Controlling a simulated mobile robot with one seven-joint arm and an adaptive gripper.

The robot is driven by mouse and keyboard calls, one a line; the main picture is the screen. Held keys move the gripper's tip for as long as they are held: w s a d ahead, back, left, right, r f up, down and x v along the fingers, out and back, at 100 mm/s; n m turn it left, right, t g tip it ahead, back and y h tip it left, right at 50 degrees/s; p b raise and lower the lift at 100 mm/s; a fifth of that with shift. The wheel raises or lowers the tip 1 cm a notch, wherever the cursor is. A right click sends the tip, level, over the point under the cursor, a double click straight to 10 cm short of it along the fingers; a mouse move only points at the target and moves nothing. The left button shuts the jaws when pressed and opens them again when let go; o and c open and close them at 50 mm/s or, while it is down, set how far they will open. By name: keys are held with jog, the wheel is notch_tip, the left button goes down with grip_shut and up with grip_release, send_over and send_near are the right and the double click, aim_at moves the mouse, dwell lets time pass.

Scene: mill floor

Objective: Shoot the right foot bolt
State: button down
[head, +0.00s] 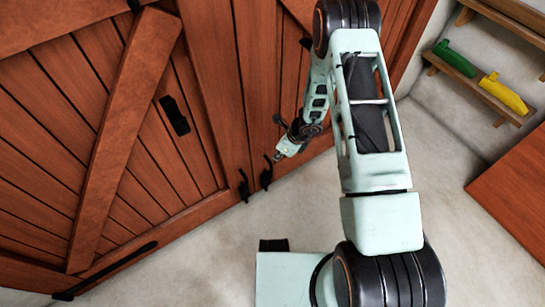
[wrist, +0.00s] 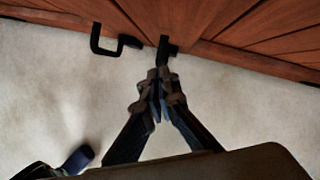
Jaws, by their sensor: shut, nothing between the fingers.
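The right foot bolt (head: 266,176) is a black fitting low on the wooden double door, near the floor. The left foot bolt (head: 243,187) is a similar black fitting beside it. In the wrist view, a black fitting (wrist: 167,48) at the door's bottom edge lies just beyond the fingertips, and a U-shaped black handle (wrist: 98,42) shows further left. My gripper (wrist: 157,84) is shut and empty, its dark fingertips together. Whether the tips touch the fitting cannot be told. How far each bolt is down is too small to tell.
The door (head: 165,190) fills the left, with diagonal braces and a long black bar (head: 110,270) low on it. Pale floor (head: 205,255) lies clear before it. A wall shelf (head: 480,85) at the right holds green (head: 455,58) and yellow (head: 503,93) items.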

jog(key=p+v, duration=0.2)
jog(key=v, duration=0.6)
jog(key=shift+d+r, duration=0.15)
jog(key=shift+r, duration=0.2)
